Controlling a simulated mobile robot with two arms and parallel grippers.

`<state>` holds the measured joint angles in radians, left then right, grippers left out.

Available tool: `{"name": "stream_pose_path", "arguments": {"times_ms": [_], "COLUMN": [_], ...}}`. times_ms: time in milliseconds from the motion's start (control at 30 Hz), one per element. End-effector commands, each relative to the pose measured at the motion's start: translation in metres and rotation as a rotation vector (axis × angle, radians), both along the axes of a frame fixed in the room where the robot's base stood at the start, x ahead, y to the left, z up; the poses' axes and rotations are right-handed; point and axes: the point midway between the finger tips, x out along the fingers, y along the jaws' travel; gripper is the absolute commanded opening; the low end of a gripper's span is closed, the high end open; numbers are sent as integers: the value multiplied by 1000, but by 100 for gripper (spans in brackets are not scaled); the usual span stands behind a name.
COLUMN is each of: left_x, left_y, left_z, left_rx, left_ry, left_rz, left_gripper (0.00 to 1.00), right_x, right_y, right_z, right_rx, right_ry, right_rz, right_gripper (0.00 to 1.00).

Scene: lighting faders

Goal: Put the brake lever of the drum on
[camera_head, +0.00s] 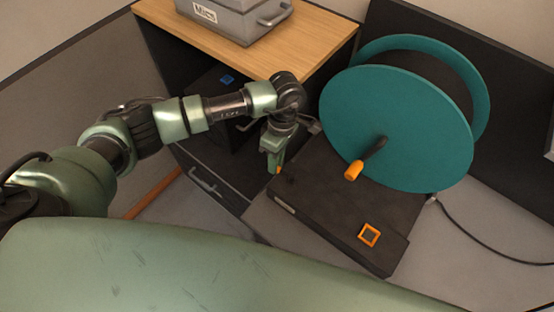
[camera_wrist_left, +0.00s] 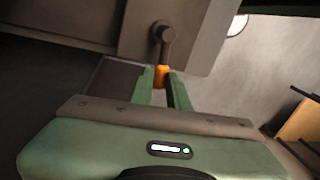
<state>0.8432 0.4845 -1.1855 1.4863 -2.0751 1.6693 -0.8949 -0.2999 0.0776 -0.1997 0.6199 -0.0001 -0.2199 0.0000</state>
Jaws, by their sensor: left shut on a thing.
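The cable drum (camera_head: 395,125) has two teal discs and stands on a dark base box (camera_head: 330,215). The brake lever (camera_wrist_left: 163,45) is a short dark arm with an orange end (camera_wrist_left: 162,76), joined at a round pivot to a dark face. My left gripper (camera_head: 275,170) points down at the left end of the base box. In the left wrist view its fingers (camera_wrist_left: 163,90) are shut on the orange end of the lever. In the head view only a bit of orange shows at the fingertips; the rest of the lever is hidden. My right gripper is out of view.
A crank with an orange grip (camera_head: 353,170) sticks out from the drum's near disc. An orange-framed square (camera_head: 369,235) is on the base box. A wooden-topped cabinet (camera_head: 320,30) carries a grey case labelled "Mics" (camera_head: 235,18). A black cable (camera_head: 475,235) trails right.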

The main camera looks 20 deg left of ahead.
Motion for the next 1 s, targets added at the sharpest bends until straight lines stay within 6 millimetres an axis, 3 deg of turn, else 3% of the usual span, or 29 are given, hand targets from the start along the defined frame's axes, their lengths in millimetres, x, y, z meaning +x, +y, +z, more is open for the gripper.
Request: {"name": "stream_pose_path", "arguments": {"times_ms": [533,1000], "left_x": [-26,-49], "left_y": [2,-8], "left_z": [-2,-1], "left_rx": [-2,-3], "left_ry": [-3,-2], "left_rz": [492,937], "left_gripper": [0,0], "right_x": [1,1], "right_y": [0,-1], "right_z": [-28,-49], "right_rx": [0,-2], "right_ry": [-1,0], "right_rz": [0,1], "right_gripper": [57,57]}}
